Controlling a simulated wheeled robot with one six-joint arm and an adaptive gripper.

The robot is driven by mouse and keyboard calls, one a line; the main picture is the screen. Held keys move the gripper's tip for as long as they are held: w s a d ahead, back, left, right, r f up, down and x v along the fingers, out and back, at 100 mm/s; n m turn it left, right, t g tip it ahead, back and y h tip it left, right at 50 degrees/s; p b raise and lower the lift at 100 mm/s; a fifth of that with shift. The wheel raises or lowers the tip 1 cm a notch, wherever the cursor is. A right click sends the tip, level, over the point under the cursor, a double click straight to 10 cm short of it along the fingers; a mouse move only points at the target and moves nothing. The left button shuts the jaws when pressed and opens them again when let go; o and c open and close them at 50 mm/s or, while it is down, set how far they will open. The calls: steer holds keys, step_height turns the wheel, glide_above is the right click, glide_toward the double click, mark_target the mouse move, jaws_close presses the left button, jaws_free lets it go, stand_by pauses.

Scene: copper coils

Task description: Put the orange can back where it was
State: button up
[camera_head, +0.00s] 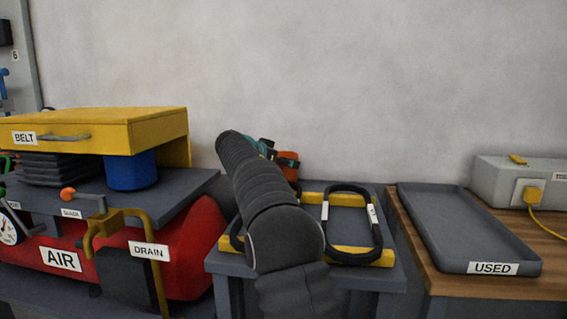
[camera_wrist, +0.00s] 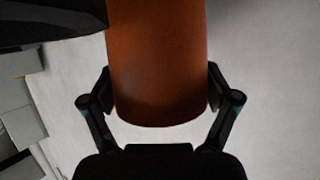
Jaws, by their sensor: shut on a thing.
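The orange can (camera_wrist: 158,65) fills the top middle of the wrist view. My gripper (camera_wrist: 159,88) is shut on it, with one finger on each side. The can's top end runs out of the picture. In the head view a small part of the orange can (camera_head: 289,159) shows past my dark arm, near the wall and above the far end of the grey stand (camera_head: 222,262). My arm hides most of the gripper there. I cannot tell the can's height above the stand.
A yellow frame (camera_head: 315,198) and black belt loops (camera_head: 377,222) lie on the stand. Right is an empty grey tray marked USED (camera_head: 455,225) on a wooden bench. Left are a red AIR tank (camera_head: 195,245), a yellow BELT drawer (camera_head: 100,128) and a blue cylinder (camera_head: 131,172) under it.

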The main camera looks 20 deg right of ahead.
steer(key=o, duration=1.4)
steer(key=shift+c, duration=0.2)
steer(key=shift+r+p, duration=0.2)
steer(key=shift+p, duration=0.1)
steer(key=b+v, duration=0.1)
steer(key=v, duration=1.1)
